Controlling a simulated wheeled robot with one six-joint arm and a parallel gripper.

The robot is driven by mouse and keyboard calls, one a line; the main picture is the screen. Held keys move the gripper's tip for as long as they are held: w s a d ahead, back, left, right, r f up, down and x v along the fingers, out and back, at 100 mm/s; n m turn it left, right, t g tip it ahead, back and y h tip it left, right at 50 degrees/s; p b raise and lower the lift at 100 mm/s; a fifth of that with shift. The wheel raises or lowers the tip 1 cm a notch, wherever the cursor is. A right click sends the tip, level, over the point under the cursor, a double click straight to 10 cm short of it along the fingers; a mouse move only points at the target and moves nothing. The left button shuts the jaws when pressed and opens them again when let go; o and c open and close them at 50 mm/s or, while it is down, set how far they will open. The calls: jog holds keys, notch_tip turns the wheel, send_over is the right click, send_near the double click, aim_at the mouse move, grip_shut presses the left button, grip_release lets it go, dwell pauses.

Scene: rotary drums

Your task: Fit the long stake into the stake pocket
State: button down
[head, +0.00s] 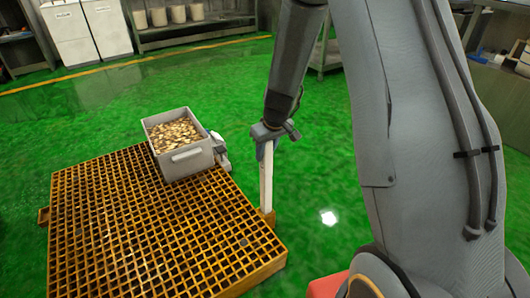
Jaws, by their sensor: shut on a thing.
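A long white stake (266,180) stands near upright at the right edge of the yellow-brown grated platform (150,235). My gripper (267,136) is shut on the top of the stake. The stake's lower end meets a small orange-brown stake pocket (269,216) on the platform's right side. I cannot tell whether the tip is inside the pocket or just over or in front of it.
A grey bin (184,162) full of small tan pieces stands on the platform's far right corner, with a small grey device (220,150) beside it. Another bracket (43,216) juts from the left edge. Green floor around is clear; shelves (190,30) stand at the back.

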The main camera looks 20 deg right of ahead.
aim_at(269, 143)
jog(key=shift+f+b, duration=0.35)
jog(key=c, duration=1.3)
grip_release()
jog(key=shift+p+v, duration=1.5)
jog(key=shift+v, duration=2.45)
